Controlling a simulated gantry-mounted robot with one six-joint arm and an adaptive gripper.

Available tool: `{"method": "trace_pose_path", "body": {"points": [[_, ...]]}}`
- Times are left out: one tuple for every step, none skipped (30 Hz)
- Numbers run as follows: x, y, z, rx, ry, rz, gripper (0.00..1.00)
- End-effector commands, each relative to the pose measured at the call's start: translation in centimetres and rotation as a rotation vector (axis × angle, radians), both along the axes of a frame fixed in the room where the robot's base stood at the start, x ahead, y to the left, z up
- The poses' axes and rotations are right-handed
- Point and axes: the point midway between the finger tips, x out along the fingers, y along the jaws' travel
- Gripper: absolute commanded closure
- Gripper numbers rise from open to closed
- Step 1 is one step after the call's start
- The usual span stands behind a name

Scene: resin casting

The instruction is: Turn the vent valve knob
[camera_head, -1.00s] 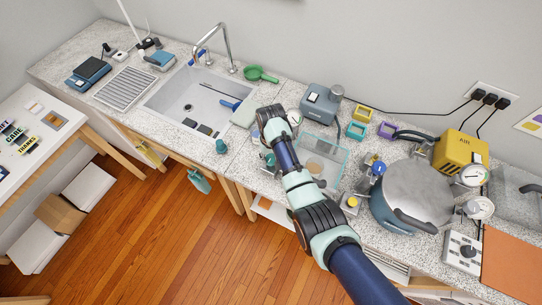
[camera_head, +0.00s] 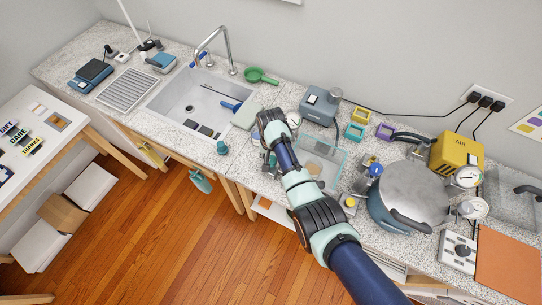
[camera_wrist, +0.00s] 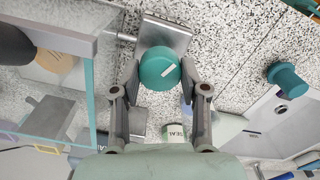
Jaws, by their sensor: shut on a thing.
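In the head view my wrist hides the fingers, and I cannot make out the knob clearly.
A clear teal-edged box (camera_wrist: 90,95) stands close left of my gripper in the wrist view. A teal bottle-like item (camera_wrist: 288,80) stands to the right, near the sink (camera_head: 205,95). A large pressure pot (camera_head: 410,195) stands right of my arm in the head view.

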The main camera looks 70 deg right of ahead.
Motion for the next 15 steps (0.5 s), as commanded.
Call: {"method": "trace_pose_path", "body": {"points": [[-0.01, -0.01, 0.24, 0.0, 0.0, -0.041, 0.91], [-0.01, -0.01, 0.23, 0.0, 0.0, -0.07, 0.91], [-0.02, -0.01, 0.2, 0.0, 0.0, -0.108, 0.91], [-0.02, 0.0, 0.19, 0.001, 0.001, -0.136, 0.91], [-0.02, 0.0, 0.19, 0.001, 0.001, -0.165, 0.91], [-0.02, -0.01, 0.19, 0.0, 0.0, -0.203, 0.91], [-0.02, -0.01, 0.19, 0.0, 0.0, -0.231, 0.91], [-0.02, -0.01, 0.18, 0.0, 0.0, -0.26, 0.91], [-0.01, -0.02, 0.17, 0.0, 0.0, -0.298, 0.91], [-0.02, -0.01, 0.16, 0.0, 0.0, -0.326, 0.91], [-0.03, -0.02, 0.15, 0.0, 0.0, -0.355, 0.91], [-0.03, -0.01, 0.14, 0.0, 0.0, -0.393, 0.91], [-0.03, -0.01, 0.14, 0.0, 0.0, -0.421, 0.91], [-0.03, -0.02, 0.14, 0.0, 0.0, -0.45, 0.91], [-0.03, -0.02, 0.14, 0.0, 0.0, -0.488, 0.91]]}}
